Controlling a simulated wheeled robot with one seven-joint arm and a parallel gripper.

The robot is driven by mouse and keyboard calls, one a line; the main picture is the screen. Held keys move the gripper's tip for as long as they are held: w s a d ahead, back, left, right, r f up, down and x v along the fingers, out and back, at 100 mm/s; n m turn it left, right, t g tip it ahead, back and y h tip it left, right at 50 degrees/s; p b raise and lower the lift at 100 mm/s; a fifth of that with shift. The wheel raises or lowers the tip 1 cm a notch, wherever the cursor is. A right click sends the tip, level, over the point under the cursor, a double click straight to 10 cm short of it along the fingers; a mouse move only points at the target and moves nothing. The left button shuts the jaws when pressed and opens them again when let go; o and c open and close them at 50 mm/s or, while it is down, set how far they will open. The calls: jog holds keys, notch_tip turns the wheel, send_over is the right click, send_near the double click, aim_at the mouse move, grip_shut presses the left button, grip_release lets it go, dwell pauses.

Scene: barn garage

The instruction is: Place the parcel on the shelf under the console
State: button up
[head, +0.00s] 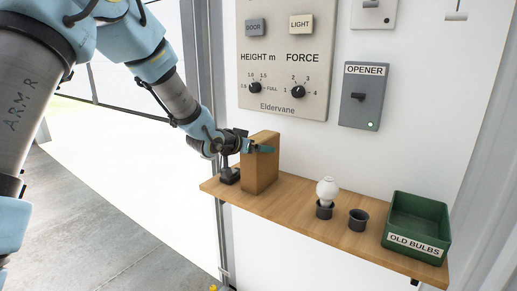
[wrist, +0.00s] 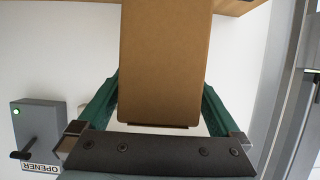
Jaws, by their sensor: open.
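The parcel (head: 258,172), a tall brown box, stands upright on the left end of the wooden shelf (head: 290,203), below the grey Eldervane console (head: 285,92). My gripper (head: 258,148) is at the parcel's upper part, with one teal finger showing across its right side. In the wrist view the parcel (wrist: 163,60) lies between the two green fingers of my gripper (wrist: 160,95). The fingers are open, one along each side. Small gaps seem to show near the finger bases; the fingertips are partly hidden by the parcel.
A white bulb (head: 327,190) sits in a dark cup (head: 323,210) mid-shelf, beside an empty dark cup (head: 358,220). A green OLD BULBS bin (head: 417,247) fills the right end. The OPENER box (head: 366,97) is on the wall above. Bare shelf lies between parcel and bulb.

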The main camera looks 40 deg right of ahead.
jog(key=b+v, duration=0.2)
jog(key=v, duration=0.9)
jog(key=shift+r, duration=0.1)
jog(key=w+a+f+n+t+y, duration=0.1)
jog(key=w+a+f+n+y, duration=0.2)
jog(key=a, duration=0.7)
jog(key=w+a+f+n+t+y, duration=0.1)
jog(key=w+a+f+n+y, duration=0.2)
jog(key=a, duration=0.6)
jog(key=w+a+f+n+t+y, duration=0.1)
jog(key=w+a+f+n+y, duration=0.2)
jog(key=a, duration=0.7)
jog(key=s+a+f+n+g+y, duration=0.1)
jog(key=s+a+n+g+y, duration=0.1)
jog(key=s+a, duration=0.3)
jog(key=s+a+f+n+g+y, duration=0.2)
jog(key=s+a, duration=0.4)
jog(key=a, duration=0.7)
jog(key=shift+a+n+g, duration=0.25)
jog(key=shift+n+g, duration=0.15)
jog(key=shift+g, duration=0.1)
